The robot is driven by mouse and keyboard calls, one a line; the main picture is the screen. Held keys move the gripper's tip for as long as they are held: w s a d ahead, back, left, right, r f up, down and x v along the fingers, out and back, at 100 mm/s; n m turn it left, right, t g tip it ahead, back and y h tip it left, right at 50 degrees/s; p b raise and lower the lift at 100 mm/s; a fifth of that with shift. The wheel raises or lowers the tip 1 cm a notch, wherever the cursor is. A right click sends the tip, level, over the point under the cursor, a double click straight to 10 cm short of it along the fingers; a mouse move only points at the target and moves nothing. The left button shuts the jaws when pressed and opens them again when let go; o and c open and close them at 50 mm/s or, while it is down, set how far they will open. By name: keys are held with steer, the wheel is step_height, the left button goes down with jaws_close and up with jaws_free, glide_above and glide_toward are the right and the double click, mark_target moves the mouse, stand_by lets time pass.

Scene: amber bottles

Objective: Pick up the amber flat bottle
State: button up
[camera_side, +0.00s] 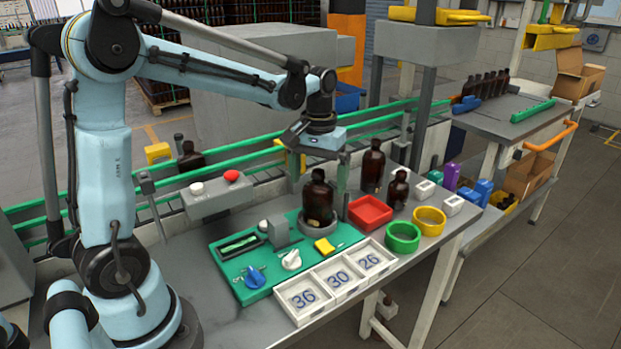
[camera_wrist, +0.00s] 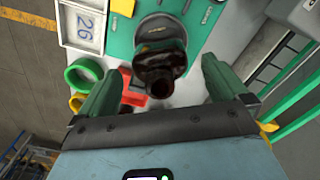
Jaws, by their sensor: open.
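An amber bottle (camera_side: 318,200), which looks like the flat one, stands upright on a round grey base on the green board (camera_side: 226,262). In the wrist view the bottle (camera_wrist: 160,60) shows from above, its dark neck towards me, roughly centred between the fingers. My gripper (camera_side: 319,172) is above and around the bottle's top, with green fingers pointing down. In the wrist view my gripper (camera_wrist: 160,76) is open, with a gap on each side of the bottle and no visible contact. The bottle's lower part is partly hidden by its base rim.
A taller amber bottle (camera_side: 373,166) and a smaller one (camera_side: 398,190) stand to the right. A red tray (camera_side: 370,213), green ring (camera_side: 402,237) and yellow ring (camera_side: 429,221) are close by. White numbered trays (camera_side: 304,299) line the front. Green rails (camera_side: 240,160) run behind.

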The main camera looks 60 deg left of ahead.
steer(key=shift+f, duration=1.1)
steer(key=shift+c, duration=0.3)
steer(key=c, duration=1.2)
